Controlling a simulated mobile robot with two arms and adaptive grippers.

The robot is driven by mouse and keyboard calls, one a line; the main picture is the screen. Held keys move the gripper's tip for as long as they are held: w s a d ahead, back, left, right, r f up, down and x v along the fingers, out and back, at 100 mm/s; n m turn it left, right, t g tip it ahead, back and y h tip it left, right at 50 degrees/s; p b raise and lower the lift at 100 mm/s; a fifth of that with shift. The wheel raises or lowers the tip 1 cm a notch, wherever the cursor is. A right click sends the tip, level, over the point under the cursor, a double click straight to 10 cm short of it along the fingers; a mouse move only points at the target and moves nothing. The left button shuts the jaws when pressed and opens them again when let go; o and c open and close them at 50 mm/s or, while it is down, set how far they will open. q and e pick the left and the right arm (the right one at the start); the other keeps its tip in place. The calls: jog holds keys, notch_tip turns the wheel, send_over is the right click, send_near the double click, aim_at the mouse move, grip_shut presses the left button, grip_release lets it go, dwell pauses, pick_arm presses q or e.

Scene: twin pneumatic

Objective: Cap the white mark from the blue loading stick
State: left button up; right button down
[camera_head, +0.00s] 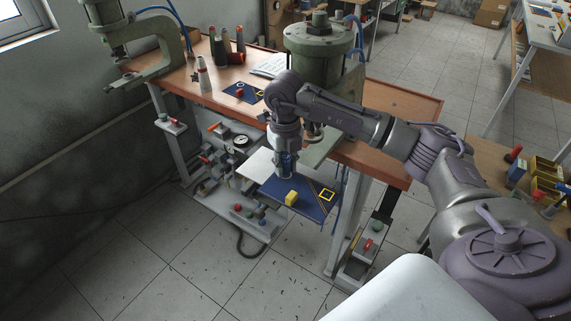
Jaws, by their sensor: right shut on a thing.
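My right gripper (286,163) points down at the front of the workbench, above a blue panel (306,209). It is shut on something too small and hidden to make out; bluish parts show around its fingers. A yellow square outline (327,195) is on the panel to the right. I cannot pick out the blue loading stick or the white mark for sure. My left gripper is not in view.
The wooden workbench (400,104) carries a large green press (318,45), a clamp-like green press (160,58), a white bottle (203,76) and a dark blue mat (238,94). A pressure gauge (241,140) and valves sit below. The floor in front is clear.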

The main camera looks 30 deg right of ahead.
jog(key=shift+r+p, duration=1.8)
jog(key=shift+r, duration=1.15)
